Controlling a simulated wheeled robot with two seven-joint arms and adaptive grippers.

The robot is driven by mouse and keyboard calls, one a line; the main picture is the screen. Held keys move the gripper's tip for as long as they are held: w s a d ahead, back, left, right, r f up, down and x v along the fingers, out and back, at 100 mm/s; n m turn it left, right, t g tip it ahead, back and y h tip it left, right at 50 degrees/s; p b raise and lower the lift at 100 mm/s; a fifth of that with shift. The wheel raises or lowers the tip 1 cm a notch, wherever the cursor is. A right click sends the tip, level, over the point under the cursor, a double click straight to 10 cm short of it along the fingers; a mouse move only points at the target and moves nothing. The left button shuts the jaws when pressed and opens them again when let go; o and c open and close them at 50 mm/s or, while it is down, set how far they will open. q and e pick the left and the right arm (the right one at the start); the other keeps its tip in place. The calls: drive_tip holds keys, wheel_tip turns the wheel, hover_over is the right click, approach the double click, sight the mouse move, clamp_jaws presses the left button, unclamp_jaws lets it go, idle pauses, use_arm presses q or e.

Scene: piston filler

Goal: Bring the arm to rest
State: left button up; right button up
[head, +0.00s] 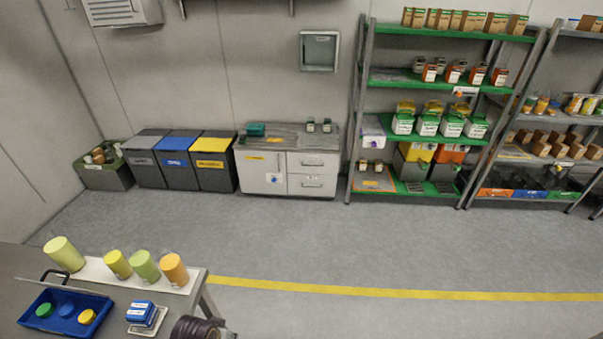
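Neither of my grippers shows in the head view, and no arm of mine can be made out. A grey worktable (20,262) stands at the lower left. On its pale strip (97,270) stand several cups: a large yellow-green one (64,254), a yellow one (117,264), a green one (145,265) and an orange one (174,269). A blue tray (66,296) in front of them holds green, blue and yellow round pieces. A dark ribbed object (196,329) is cut off by the bottom edge; I cannot tell what it is.
A small blue stack (141,312) sits right of the tray. Bins (164,162) and a white cabinet (264,172) line the wall. Shelving racks (420,86) with boxes and jars stand at the right. The grey floor, crossed by a yellow line (400,293), is clear.

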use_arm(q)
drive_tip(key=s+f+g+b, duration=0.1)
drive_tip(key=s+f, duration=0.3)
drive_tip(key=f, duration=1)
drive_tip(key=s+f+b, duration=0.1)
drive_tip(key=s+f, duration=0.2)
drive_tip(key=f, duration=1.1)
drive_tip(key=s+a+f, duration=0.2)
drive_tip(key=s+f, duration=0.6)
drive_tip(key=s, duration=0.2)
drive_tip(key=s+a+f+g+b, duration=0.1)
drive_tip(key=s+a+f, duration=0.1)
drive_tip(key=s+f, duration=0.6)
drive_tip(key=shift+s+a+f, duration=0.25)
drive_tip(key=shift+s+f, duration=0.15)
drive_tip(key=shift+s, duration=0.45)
